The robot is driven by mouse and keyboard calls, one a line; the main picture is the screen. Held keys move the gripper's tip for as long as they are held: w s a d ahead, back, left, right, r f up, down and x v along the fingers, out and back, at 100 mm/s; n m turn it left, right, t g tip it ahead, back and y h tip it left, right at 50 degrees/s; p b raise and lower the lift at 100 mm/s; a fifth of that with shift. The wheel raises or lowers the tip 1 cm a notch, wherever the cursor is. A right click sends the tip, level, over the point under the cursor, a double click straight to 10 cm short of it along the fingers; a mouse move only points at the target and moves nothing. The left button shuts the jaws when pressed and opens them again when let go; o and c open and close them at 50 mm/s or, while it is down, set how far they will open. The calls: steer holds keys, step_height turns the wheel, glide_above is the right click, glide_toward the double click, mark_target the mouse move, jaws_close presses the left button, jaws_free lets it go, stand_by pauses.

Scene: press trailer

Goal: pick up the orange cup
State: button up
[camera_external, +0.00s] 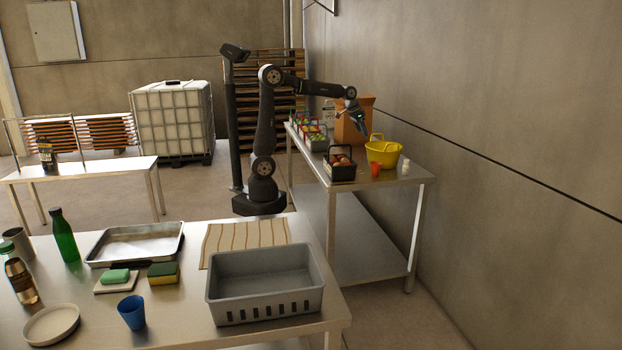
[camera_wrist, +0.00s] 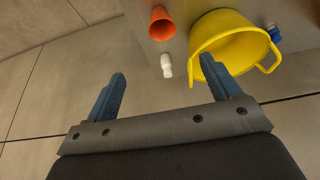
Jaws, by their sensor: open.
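The orange cup (camera_external: 375,169) stands on the metal side table by the wall, in front of the yellow bucket. It also shows near the top of the wrist view (camera_wrist: 162,24), beyond my fingertips and a little left of the bucket. My gripper (camera_external: 361,124) is above the table, higher than the cup and apart from it. In the wrist view my gripper (camera_wrist: 163,72) has its two blue fingers spread wide with nothing between them.
The yellow bucket (camera_external: 383,154) stands close behind the cup; it also shows in the wrist view (camera_wrist: 228,42). A small white bottle (camera_external: 405,166) is to the right. A dark basket (camera_external: 340,172) is to the left. A cardboard box (camera_external: 352,128) stands behind, near the wall.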

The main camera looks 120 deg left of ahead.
steer(key=w+a+f+n+g, duration=0.2)
steer(key=w+a+f+n, duration=0.1)
steer(key=w+f+n, duration=0.25)
steer(key=n, duration=0.1)
glide_toward(376, 167)
steer(key=shift+g, duration=0.3)
steer(key=a+f, duration=0.1)
steer(key=f, duration=0.1)
steer(key=a+f, duration=0.2)
steer(key=s+a+f, duration=0.1)
steer(key=a+f, duration=0.1)
steer(key=shift+w+x, duration=0.15)
steer(key=shift+x, duration=1.1)
steer(key=shift+w+x, duration=0.15)
steer(key=shift+x, duration=1.15)
steer(key=shift+d, duration=0.2)
steer(key=c, duration=1)
